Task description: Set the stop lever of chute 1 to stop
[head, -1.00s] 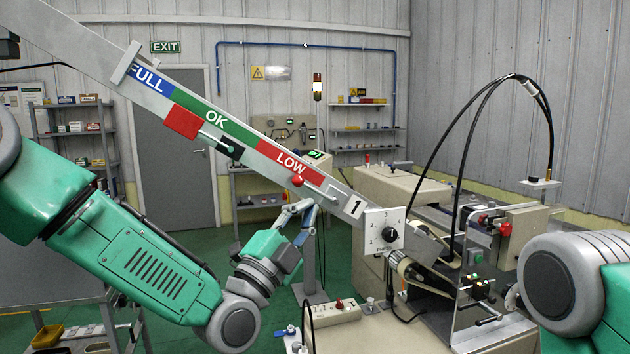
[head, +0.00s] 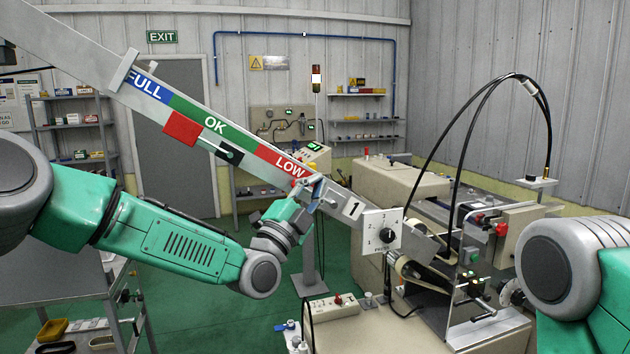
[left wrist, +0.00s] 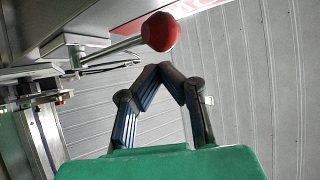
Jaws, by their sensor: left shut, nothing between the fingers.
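Chute 1 (head: 70,50) slopes down from upper left to lower right, with FULL, OK and LOW bands and a "1" plate (head: 352,209) near its lower end. Its stop lever is largely hidden behind my left gripper (head: 318,184) in the head view, by the LOW band's lower end. In the left wrist view the lever shows as a metal rod (left wrist: 110,49) with a red ball knob (left wrist: 160,32). My left gripper (left wrist: 168,68) is shut and empty, its fingertips just below the knob in that picture. My right gripper is not in view.
A dial plate (head: 387,232) marked PRESS stands just below the chute's end. The wrapping machine (head: 490,270) with black looped cables is at the right. A red block (head: 182,129) and a black slider (head: 229,152) sit along the chute's lower edge.

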